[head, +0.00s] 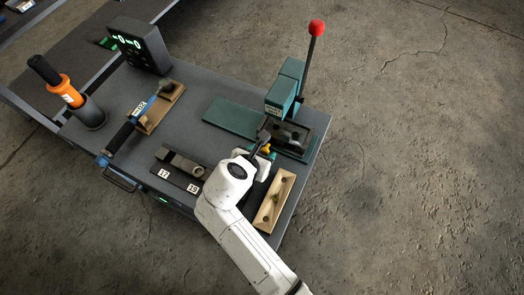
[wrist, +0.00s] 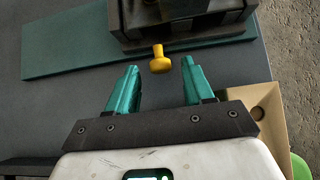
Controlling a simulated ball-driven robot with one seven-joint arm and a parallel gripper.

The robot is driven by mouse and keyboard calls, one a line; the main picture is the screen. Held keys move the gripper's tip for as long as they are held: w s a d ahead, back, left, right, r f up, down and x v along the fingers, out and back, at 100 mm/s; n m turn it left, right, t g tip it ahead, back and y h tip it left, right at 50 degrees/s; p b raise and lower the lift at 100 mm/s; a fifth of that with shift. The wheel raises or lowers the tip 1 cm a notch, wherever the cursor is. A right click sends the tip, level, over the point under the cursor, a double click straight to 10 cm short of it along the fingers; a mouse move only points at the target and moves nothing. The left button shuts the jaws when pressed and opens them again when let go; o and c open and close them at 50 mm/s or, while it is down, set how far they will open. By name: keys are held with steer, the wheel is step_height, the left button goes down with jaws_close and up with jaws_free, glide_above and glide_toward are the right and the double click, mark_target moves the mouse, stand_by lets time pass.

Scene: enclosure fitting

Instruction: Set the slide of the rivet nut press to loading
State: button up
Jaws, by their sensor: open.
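The rivet nut press (head: 284,92) is green with a tall lever topped by a red ball (head: 316,28). It stands at the far right of the bench on a green base plate (head: 232,116). A dark slide block (head: 287,137) sits at its front, with a yellow knob (wrist: 159,62) sticking out toward me. My gripper (wrist: 160,84) is open, its two teal fingers on either side of the knob's line, with the knob just beyond and between the fingertips, apparently untouched. In the head view my wrist partly hides the knob (head: 266,148).
A wooden tray (head: 275,203) lies right of my gripper. A blue-banded tool (head: 136,122) on a wooden rest, an orange-collared tool (head: 70,95) in a holder and a display box (head: 140,46) stand farther left.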

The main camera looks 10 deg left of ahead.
steer(key=shift+w+d+f, duration=0.15)
steer(key=shift+w+f, duration=0.15)
steer(key=shift+f, duration=0.05)
jaws_close()
stand_by(0.3)
